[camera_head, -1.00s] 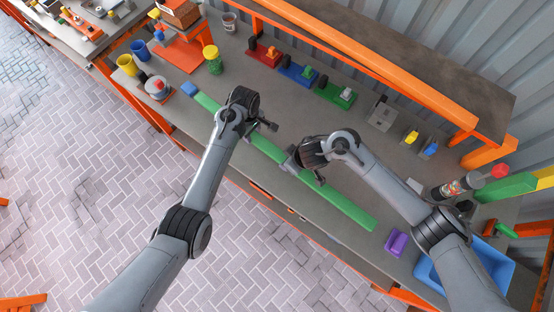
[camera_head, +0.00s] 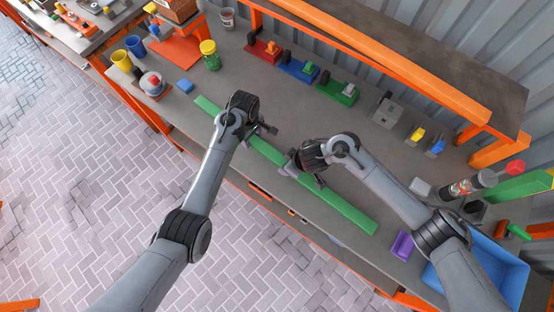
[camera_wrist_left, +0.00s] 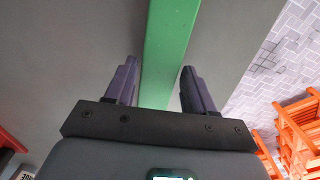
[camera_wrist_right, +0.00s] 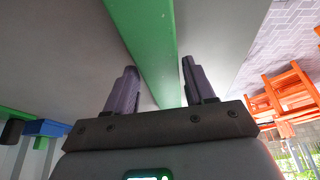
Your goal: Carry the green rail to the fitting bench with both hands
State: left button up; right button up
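The green rail (camera_head: 340,208) lies diagonally across the head view, above the grey bench top with orange edges (camera_head: 190,115). My left gripper (camera_head: 262,137) is near its middle, toward the far-left end. My right gripper (camera_head: 303,172) is a little further along it. In the left wrist view the rail (camera_wrist_left: 168,45) passes between the two fingers (camera_wrist_left: 160,92). In the right wrist view the rail (camera_wrist_right: 150,40) also passes between the fingers (camera_wrist_right: 160,92). The exact finger contact and the height above the bench are hard to see.
A blue block (camera_head: 185,86) sits beyond the rail's left end, a purple block (camera_head: 402,246) near its right end. A blue bin (camera_head: 512,271) is at right. Red, blue and green vises (camera_head: 338,90) line the back. Another bench (camera_head: 88,45) stands at upper left.

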pick_arm(q)
jog(key=shift+o, duration=1)
jog(key=shift+r, duration=0.15)
pick_arm(e)
jog(key=shift+o, duration=1)
jog(key=shift+r, duration=0.1)
pick_arm(q)
jog(key=shift+r, duration=0.1)
pick_arm(e)
jog(key=shift+s+d+r, duration=0.1)
jog(key=shift+s+r, duration=0.05)
jog(key=shift+r, duration=0.45)
pick_arm(q)
notch_tip(320, 180, up, 12)
pick_arm(e)
jog(key=v, duration=1)
jog(key=shift+r, duration=0.3)
jog(key=shift+s+d, duration=0.1)
